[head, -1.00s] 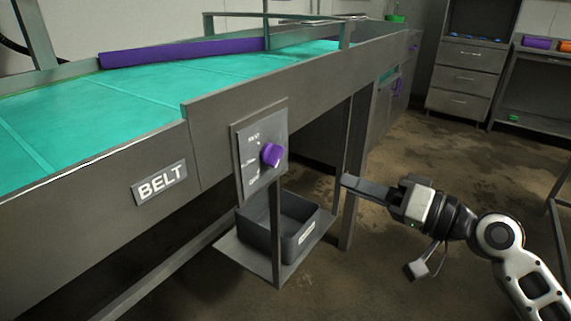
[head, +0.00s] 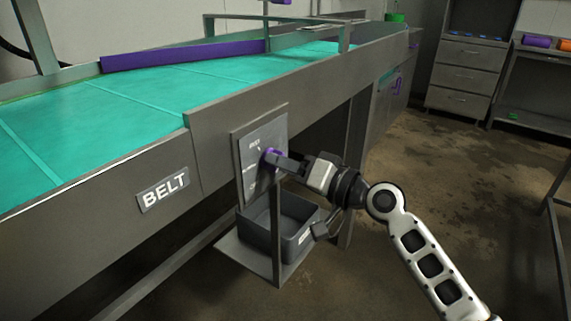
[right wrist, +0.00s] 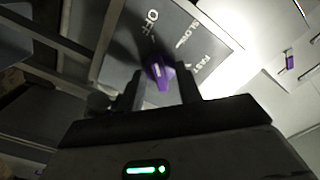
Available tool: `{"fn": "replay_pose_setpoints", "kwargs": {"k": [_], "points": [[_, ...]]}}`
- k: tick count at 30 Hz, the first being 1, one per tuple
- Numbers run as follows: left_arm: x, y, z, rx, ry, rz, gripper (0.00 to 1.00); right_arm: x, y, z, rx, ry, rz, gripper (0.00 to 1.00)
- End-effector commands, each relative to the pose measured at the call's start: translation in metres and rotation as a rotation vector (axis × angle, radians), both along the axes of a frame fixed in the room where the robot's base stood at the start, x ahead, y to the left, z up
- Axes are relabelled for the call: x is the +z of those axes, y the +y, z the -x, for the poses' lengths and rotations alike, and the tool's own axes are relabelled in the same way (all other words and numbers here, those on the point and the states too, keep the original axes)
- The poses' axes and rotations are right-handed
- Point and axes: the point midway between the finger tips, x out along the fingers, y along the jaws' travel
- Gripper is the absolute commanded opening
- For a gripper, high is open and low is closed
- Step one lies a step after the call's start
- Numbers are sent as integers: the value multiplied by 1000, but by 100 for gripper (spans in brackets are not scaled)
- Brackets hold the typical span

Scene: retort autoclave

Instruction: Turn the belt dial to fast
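In the right wrist view the dial (right wrist: 160,72) lies between my two fingertips, and the panel (right wrist: 120,70) reads OFF, SLOW and FAST. A pale mark on the dial seems to face toward OFF. My right gripper (head: 280,160) reaches the dial from the right; in the wrist view its fingers (right wrist: 161,80) stand apart on either side of it, with gaps visible. In the head view the gripper hides part of the dial. My left gripper is not in view.
The conveyor (head: 110,100) has a teal belt and a purple side rail. A dark grey bin (head: 270,245) stands on a low shelf under the panel, beside a thin post. The floor (head: 470,180) to the right is clear; drawers (head: 465,75) stand at the back.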

Motion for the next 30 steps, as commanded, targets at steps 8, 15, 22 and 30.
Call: {"fn": "replay_pose_setpoints", "kwargs": {"k": [8, 15, 22, 30], "points": [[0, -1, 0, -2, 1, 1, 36, 0, 0, 0, 0, 0, 0, 1], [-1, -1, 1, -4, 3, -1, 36, 0, 0, 0, 0, 3, -2, 0], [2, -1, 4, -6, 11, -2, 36, 2, 0, 0, 1, 52, -39, 0], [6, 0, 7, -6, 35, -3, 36, 3, 0, 0, -1, 208, -150, 0]]}}
